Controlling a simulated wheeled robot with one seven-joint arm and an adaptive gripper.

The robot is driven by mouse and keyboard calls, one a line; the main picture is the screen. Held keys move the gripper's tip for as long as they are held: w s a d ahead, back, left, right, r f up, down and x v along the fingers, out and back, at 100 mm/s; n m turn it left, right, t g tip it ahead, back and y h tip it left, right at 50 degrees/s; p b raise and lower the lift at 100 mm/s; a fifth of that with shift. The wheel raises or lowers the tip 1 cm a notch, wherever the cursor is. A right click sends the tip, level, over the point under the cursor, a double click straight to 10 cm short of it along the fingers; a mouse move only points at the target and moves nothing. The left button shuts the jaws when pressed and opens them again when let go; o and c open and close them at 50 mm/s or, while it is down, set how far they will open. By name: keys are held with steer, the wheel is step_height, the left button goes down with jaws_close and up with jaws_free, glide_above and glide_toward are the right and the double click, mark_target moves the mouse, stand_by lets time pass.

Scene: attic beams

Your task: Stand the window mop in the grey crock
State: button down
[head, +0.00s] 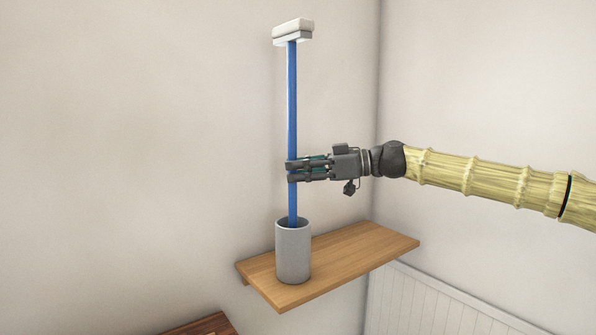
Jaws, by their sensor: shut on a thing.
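The window mop (292,112) has a long blue handle and a pale head at its top. It is close to upright. My gripper (292,171) comes in from the right and is shut on the handle, below its middle. The handle's lower end goes behind the front rim of the grey crock (293,256), within its opening. The crock's wall hides the tip, so I cannot tell whether it touches the bottom. The crock stands upright on a wooden shelf.
The wooden shelf (357,250) is fixed in the wall corner, with bare room to the right of the crock. A darker wooden surface (205,325) shows at the bottom edge. Pale walls stand close behind, with white panelling (430,300) at lower right.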

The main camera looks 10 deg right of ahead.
steer(key=shift+f+b, duration=0.65)
steer(key=c, duration=1.3)
jaws_free()
steer(key=shift+d, duration=0.1)
steer(key=v, duration=1.1)
steer(key=shift+s+d, duration=0.1)
steer(key=shift+d, duration=0.3)
